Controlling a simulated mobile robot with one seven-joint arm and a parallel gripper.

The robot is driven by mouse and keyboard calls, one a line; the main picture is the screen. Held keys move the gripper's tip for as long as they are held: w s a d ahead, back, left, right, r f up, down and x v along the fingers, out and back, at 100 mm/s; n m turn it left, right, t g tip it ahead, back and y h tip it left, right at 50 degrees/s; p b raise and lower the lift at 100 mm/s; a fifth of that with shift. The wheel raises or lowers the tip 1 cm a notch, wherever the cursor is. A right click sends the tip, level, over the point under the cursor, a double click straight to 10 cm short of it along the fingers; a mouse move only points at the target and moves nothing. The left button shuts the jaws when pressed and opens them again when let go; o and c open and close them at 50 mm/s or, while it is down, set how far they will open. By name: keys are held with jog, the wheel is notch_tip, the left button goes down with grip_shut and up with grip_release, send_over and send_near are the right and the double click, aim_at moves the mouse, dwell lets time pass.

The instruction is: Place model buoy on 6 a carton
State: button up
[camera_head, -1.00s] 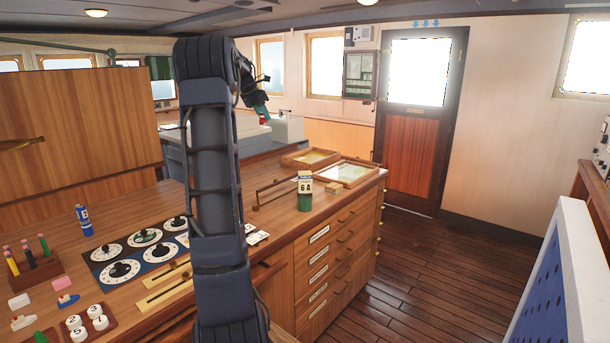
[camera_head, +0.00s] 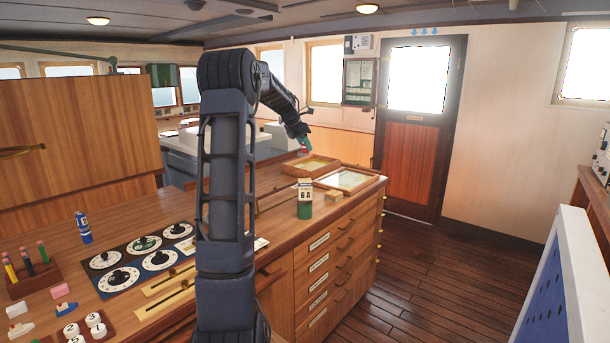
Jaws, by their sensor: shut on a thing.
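The 6A carton (camera_head: 305,186) is a small white box with dark lettering. It stands upright on top of a green cylinder (camera_head: 305,211) near the right end of the wooden counter. My gripper (camera_head: 304,151) is up in the air behind and above the carton, over the far side of the counter. It is shut on a small red and green thing, which looks like the model buoy (camera_head: 304,149). The buoy is tiny in view and partly hidden by the gripper.
Open floor (camera_head: 405,270) lies right of the drawers.

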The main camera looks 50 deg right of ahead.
notch_tip(320, 180, down, 12)
jog(key=shift+f, duration=0.25)
dwell(0.3)
jog(key=shift+f, duration=0.1)
jog(key=o, duration=0.9)
jog(key=shift+o, duration=0.2)
jog(key=v, duration=1.1)
jog(key=w+a+r+m+t+y, duration=0.1)
jog(key=a+r+m+t, duration=0.2)
jog(key=a, duration=1.4)
jog(key=w+a+r+m+t+y, duration=0.15)
jog(key=a+m, duration=0.25)
jog(key=a, duration=1.4)
jog(key=s+a+f+m+y, duration=0.1)
jog(key=s+a+f+m, duration=0.1)
jog(key=s+a, duration=0.3)
jog(key=s+a+f+m+t+y, duration=0.1)
jog(key=s+a, duration=0.5)
jog(key=a, duration=0.7)
jog(key=s+a+f+m+y, duration=0.1)
jog(key=s+a+f+m, duration=0.3)
jog(key=a, duration=0.5)
jog(key=shift+s+a+m+t, duration=0.35)
jog(key=shift+s+m, duration=0.15)
jog(key=shift+s, duration=0.35)
